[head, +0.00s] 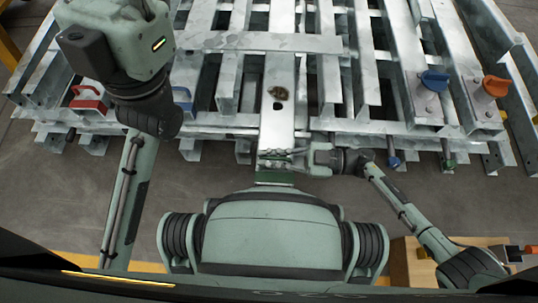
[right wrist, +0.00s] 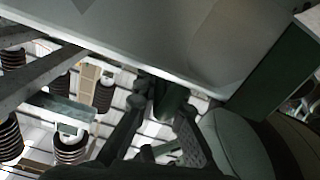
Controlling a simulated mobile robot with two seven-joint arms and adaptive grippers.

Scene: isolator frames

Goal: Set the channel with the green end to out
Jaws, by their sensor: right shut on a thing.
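The long grey metal channel with the green end (head: 277,125) lies on the stack and juts out over its front edge towards my body. Its green end (head: 274,178) is just in front of my torso. My right gripper (head: 280,160) is shut on the channel close to that end, coming from the right side. In the right wrist view the channel (right wrist: 190,35) fills the upper part as a broad grey face, with its green end (right wrist: 270,75) at right. The gripper's fingers (right wrist: 155,105) are dark and partly hidden there. My left arm is raised at upper left; its gripper does not show.
A stack of crossed grey metal channels (head: 240,42) fills the upper view. On it are a red handle (head: 88,91), a blue knob (head: 435,80) and an orange knob (head: 496,86). A wooden box (head: 412,262) stands at lower right. Grey floor shows beside my torso.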

